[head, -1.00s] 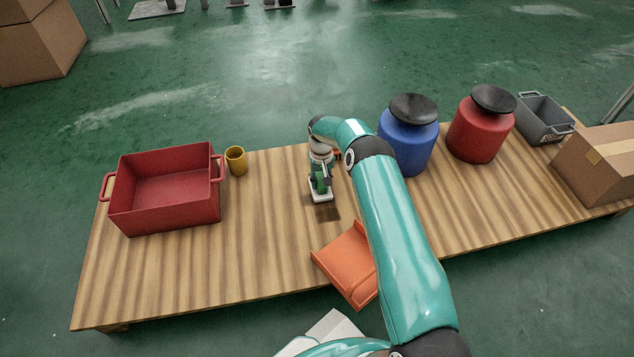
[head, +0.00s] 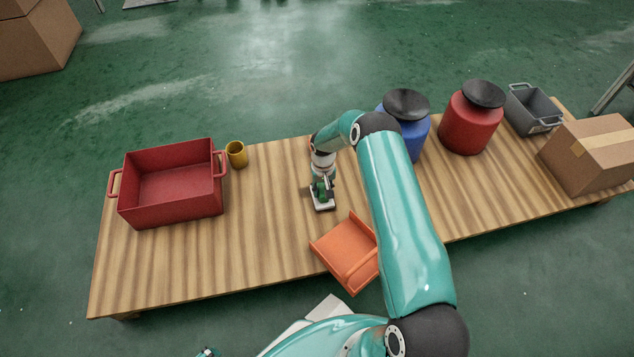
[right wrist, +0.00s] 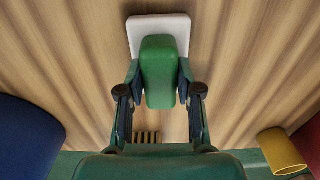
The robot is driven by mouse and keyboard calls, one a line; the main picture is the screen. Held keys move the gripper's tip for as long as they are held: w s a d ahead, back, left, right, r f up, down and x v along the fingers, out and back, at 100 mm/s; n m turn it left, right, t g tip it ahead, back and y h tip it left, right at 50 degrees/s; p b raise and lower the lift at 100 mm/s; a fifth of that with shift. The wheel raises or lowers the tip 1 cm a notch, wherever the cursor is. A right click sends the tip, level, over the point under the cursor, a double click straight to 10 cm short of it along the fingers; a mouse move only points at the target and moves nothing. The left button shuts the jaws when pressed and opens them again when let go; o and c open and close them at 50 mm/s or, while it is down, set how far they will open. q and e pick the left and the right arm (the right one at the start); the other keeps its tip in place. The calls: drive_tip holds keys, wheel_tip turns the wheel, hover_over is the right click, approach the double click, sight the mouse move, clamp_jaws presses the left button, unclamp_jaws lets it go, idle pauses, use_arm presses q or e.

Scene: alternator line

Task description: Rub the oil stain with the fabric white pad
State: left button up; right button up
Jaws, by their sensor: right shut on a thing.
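The pad has a flat white base (head: 324,207) and a green grip block; the wrist view shows its white base (right wrist: 158,23) and green block (right wrist: 159,72) from above. My right gripper (head: 321,189) is shut on the green block, with one finger on each side in the wrist view. The pad is low over the wooden table, seemingly flat on it; contact is hard to confirm. The dark oil stain cannot be made out now; the pad is about where it showed earlier and seems to cover it.
An orange tray (head: 343,243) lies close in front of the pad. A red bin (head: 170,215) and yellow cup (head: 237,154) stand left. Blue (head: 413,141) and red (head: 470,126) containers, a grey bin (head: 531,111) and a carton (head: 592,158) stand right. The table (head: 240,230) is clear left of the pad.

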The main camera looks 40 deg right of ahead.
drive_tip(key=shift+s+a+p, duration=0.4)
drive_tip(key=shift+s+a, duration=0.05)
drive_tip(key=shift+s, duration=0.35)
